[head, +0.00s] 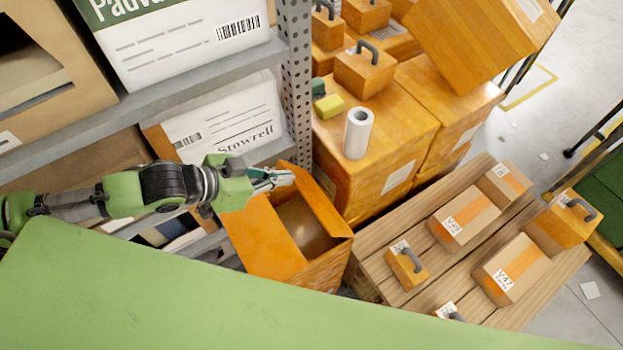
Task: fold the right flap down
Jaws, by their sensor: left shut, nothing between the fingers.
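An open orange cardboard box (325,268) stands beside the metal rack, and part of its inside shows. Its right flap (322,208) stands up along the right side of the opening. Its left flap (258,238) slopes outward on the near left side. My left gripper (290,178) is shut and empty at the far corner of the box, close to the upper end of the right flap. I cannot tell whether it touches the flap. The box's lower front is hidden behind a green surface. My right gripper is not in view.
The rack upright (297,80) and shelf (200,85) stand behind my left arm. Stacked orange boxes (385,140) with a white roll (357,133) stand behind the box. A wooden pallet (390,270) with several small boxes lies to the right. Open floor (540,130) shows further right.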

